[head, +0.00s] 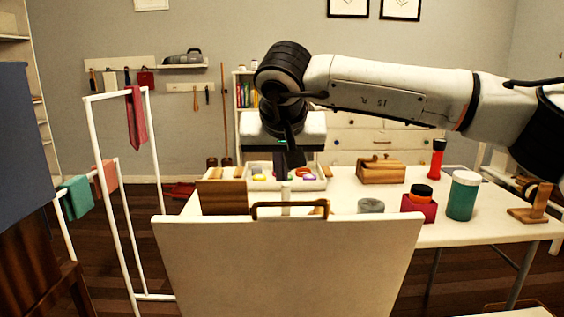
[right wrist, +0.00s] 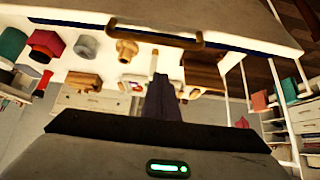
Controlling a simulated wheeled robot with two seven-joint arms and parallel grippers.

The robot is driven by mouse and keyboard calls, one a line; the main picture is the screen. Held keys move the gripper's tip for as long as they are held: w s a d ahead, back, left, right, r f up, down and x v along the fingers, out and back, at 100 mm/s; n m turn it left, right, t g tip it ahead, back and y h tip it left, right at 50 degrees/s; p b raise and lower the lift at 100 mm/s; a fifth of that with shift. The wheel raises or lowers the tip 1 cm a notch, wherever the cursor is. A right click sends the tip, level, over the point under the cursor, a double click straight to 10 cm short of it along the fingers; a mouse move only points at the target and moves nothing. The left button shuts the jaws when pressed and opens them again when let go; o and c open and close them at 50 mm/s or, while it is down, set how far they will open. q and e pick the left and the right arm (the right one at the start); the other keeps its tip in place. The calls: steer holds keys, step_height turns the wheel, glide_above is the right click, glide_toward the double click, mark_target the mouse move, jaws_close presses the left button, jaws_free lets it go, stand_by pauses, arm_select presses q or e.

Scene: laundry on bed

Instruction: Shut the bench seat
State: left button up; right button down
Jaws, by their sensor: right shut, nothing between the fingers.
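The bench seat (head: 290,265) is a pale panel standing raised and close to upright in the lower middle of the head view. A brown bar handle (head: 312,204) sits at its top edge. In the right wrist view the seat panel (right wrist: 215,14) runs across the top, with the handle (right wrist: 160,35) along its edge. My right gripper (head: 289,170) points down just beyond the seat's top edge, above the handle in the picture, shut and empty. I cannot tell if it touches the seat. Its dark fingers also show in the right wrist view (right wrist: 164,98). My left gripper is out of view.
Behind the seat is a white table (head: 465,230) with a wooden box (head: 380,170), a green jar (head: 463,196), a red block (head: 419,208) and a tray (head: 258,183). A white drying rack (head: 123,220) stands at left. Floor shows between rack and table.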

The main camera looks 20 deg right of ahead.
mark_target(282, 218)
steer(key=shift+x, duration=1.15)
steer(key=s, duration=0.1)
steer(key=s+b, duration=0.1)
steer(key=s+a+f, duration=0.1)
steer(key=shift+s+f, duration=0.2)
steer(key=shift+s, duration=0.1)
steer(key=shift+s+a+f, duration=0.1)
